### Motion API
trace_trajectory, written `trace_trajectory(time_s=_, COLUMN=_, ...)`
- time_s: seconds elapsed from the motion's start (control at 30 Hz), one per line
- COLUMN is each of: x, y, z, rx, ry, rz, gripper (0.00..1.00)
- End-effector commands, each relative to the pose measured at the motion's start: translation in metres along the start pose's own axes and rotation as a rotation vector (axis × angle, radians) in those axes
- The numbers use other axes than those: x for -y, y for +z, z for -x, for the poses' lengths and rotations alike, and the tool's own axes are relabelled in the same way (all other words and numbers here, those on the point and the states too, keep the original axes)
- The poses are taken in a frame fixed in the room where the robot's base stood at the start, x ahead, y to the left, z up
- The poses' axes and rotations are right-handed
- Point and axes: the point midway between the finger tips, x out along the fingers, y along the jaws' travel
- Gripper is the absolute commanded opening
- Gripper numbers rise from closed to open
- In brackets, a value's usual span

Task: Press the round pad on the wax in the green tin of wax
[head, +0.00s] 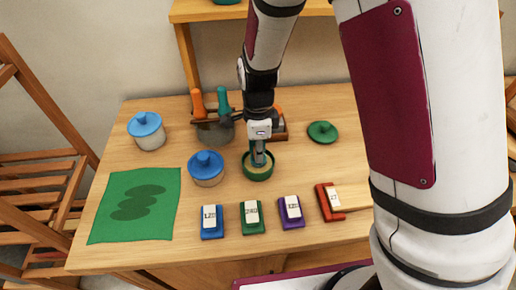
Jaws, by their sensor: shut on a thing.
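The green tin of wax (257,178) stands open on the table, with pale wax (266,168) showing inside its rim. My gripper (259,155) points straight down over the tin and is shut on the round pad. The pad is small and mostly hidden by the fingers, low at the tin's opening. I cannot tell whether the pad touches the wax. A green lid with a knob (323,132) lies to the right, apart from the tin.
Blue-lidded tins (206,168) (147,131) stand to the left. A pot of tools (215,132) is behind. Several labelled blocks (252,217) line the front. A green cloth (136,205) lies front left. The table (345,165) is clear to the tin's right.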

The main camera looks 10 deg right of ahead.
Motion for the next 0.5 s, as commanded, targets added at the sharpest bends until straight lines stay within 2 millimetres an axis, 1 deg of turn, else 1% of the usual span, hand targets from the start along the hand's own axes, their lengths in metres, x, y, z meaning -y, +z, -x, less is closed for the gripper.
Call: trace_trajectory(time_s=0.5, x=-0.0001, y=0.0001, z=-0.0059, rx=0.0, ry=0.0, rz=0.0, gripper=0.0)
